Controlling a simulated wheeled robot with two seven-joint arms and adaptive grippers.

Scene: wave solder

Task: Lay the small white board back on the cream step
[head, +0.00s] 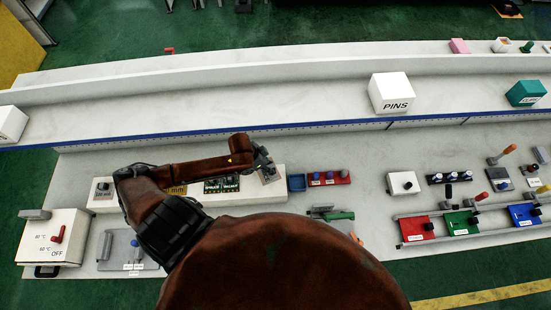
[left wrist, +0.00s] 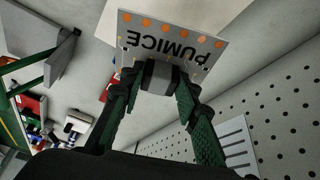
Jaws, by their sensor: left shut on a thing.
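The cream step (head: 235,198) is a long low block left of centre in the head view, with two small green boards (head: 222,185) on it. My left gripper (head: 265,163) is at the step's right end. It is shut on the small white board (left wrist: 172,42), which is marked PUMICE and has a row of orange dots. The fingers (left wrist: 160,78) grip the board at one edge in the left wrist view. The board (head: 269,175) shows only small in the head view; I cannot tell whether it touches the step. My right gripper is not in view.
A white box marked PINS (head: 391,93) is on the ledge behind. A white control box (head: 55,238) stands at the left. My brown arm hides the bench front.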

